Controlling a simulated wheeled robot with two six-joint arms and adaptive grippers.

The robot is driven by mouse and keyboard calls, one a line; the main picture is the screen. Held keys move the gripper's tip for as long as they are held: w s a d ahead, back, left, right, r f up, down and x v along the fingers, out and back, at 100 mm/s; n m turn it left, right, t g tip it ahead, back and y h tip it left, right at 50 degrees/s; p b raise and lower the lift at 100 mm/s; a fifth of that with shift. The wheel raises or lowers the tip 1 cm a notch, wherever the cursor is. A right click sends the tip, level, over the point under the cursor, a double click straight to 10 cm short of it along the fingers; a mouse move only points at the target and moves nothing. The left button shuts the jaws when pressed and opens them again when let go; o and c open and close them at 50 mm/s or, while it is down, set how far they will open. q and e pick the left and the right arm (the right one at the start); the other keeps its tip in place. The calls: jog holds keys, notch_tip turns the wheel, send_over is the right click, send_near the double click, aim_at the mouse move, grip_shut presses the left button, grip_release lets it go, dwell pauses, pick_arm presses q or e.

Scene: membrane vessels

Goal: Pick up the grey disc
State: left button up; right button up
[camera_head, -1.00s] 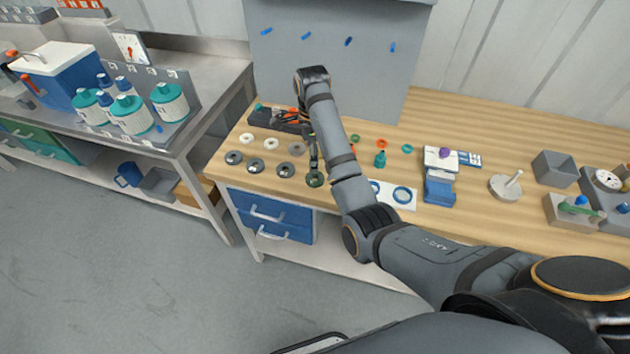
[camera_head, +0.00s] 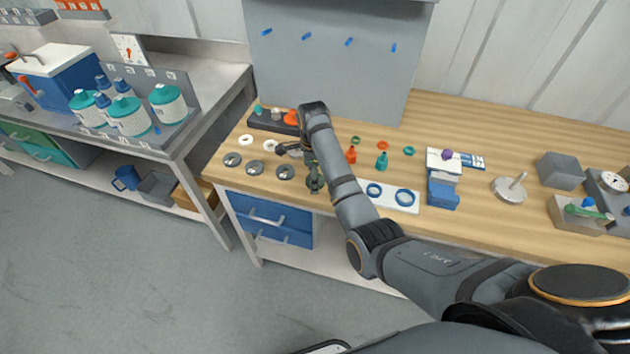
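Grey discs with light centres lie in a row along the front left of the wooden bench: the leftmost disc (camera_head: 233,159), a middle disc (camera_head: 255,167) and a third disc (camera_head: 285,172). My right gripper (camera_head: 299,167) is over the bench at the right end of this row. Its dark fingers look spread, one toward the left and one pointing down. The third disc lies just left of the downward finger. A dark shape at that fingertip is too small to tell from the finger. My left gripper is not in view.
White rings (camera_head: 246,140) lie behind the discs, and a dark tray (camera_head: 270,122) stands behind those. The bench's front edge is close to the discs.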

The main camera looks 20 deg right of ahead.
jog(key=c, duration=1)
jog(key=shift+c, duration=0.2)
jog(key=shift+r, duration=0.4)
notch_tip(320, 180, up, 4)
jog(key=shift+f+b, duration=0.1)
jog(key=shift+b, duration=0.3)
notch_tip(320, 180, up, 6)
jog(key=p, duration=0.3)
jog(key=shift+f, duration=0.2)
